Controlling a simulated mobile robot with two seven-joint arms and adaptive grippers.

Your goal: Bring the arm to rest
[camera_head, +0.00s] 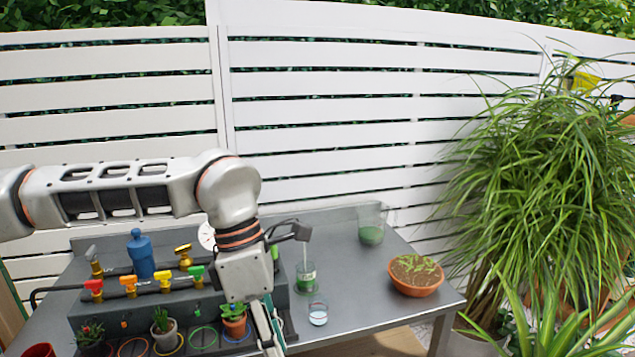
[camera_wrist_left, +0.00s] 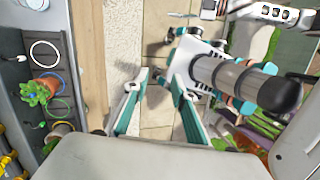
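My left arm (camera_head: 130,190) reaches in from the left, its wrist bending down over the front of the grey table (camera_head: 350,270). My left gripper (camera_head: 270,340) points downward at the table's front edge, right of the terracotta potted plant (camera_head: 234,322). My right gripper cannot be made out in either view.
A grey rack (camera_head: 180,305) carries coloured valves and a blue bottle (camera_head: 141,254). Small pots stand before it. A green-filled glass (camera_head: 306,280), a small glass (camera_head: 318,313), a larger beaker (camera_head: 371,228) and a terracotta bowl (camera_head: 416,275) stand to the right. A white fence is behind.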

